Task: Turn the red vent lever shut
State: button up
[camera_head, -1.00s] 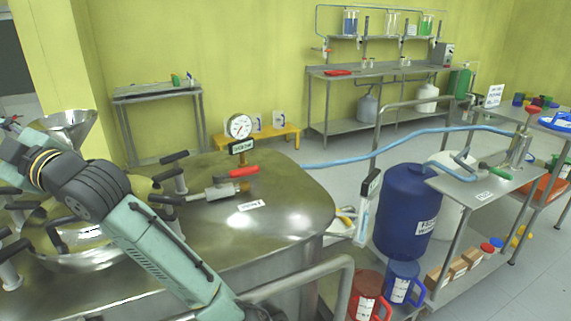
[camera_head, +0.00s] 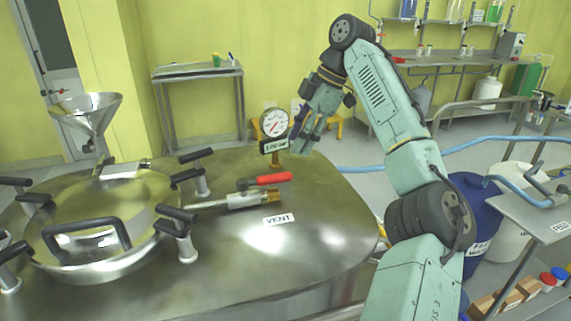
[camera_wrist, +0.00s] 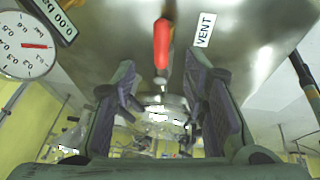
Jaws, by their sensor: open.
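The red vent lever (camera_head: 272,179) lies over a metal valve pipe (camera_head: 250,199) on the steel vessel top, behind the "VENT" label (camera_head: 278,220). In the head view the lever points right, roughly along the pipe. My gripper (camera_head: 308,147) is above the vessel's far right edge, right of the pressure gauge (camera_head: 274,124), pointing down. In the wrist view my gripper (camera_wrist: 165,108) is open, its two purple-padded fingers apart. The red lever (camera_wrist: 162,43) shows beyond and between the fingertips, and nothing is held.
The gauge and its display stand close to my gripper's left. A round hatch with black clamp handles (camera_head: 85,231) and a funnel (camera_head: 86,112) are at the left. The vessel top (camera_head: 320,225) around the label is clear. A blue hose (camera_head: 410,160) runs behind my arm.

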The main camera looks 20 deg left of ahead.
aim_at(278, 175)
jog(key=x, duration=1)
jog(key=shift+s+a+f+p, duration=0.15)
jog(key=shift+s+a+p, duration=0.1)
jog(key=shift+p, duration=0.15)
jog(key=shift+c, duration=0.4)
grip_shut()
